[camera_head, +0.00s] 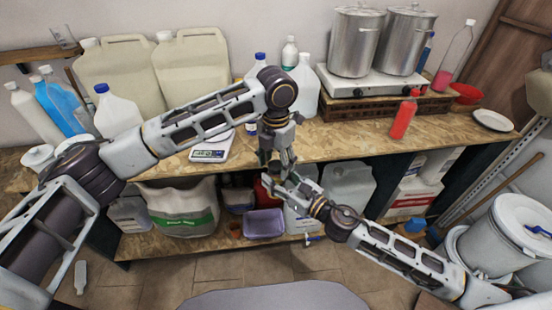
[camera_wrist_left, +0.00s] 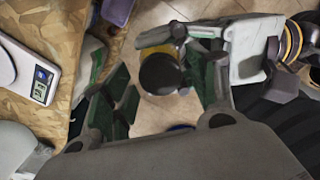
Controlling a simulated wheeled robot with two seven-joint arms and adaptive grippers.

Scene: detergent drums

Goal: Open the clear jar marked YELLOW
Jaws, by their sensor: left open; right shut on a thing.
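In the left wrist view a jar shows from above, with a dark round lid (camera_wrist_left: 160,74) and a yellow part (camera_wrist_left: 157,50) beside it. No marking can be read. My right gripper (camera_head: 283,184) is shut on the jar and holds it in front of the bench; its fingers reach the jar from the upper right in the wrist view. My left gripper (camera_head: 277,162) points down just above it, open, with one finger on each side of the lid (camera_wrist_left: 166,90) and the left finger apart from it. In the head view the grippers mostly hide the jar.
The bench (camera_head: 345,140) carries a scale (camera_head: 212,149), a red bottle (camera_head: 403,116), large jugs and a hob with steel pots (camera_head: 355,45). The lower shelf (camera_head: 165,243) holds a sack (camera_head: 180,207) and a purple tub (camera_head: 263,223). White drums stand at right.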

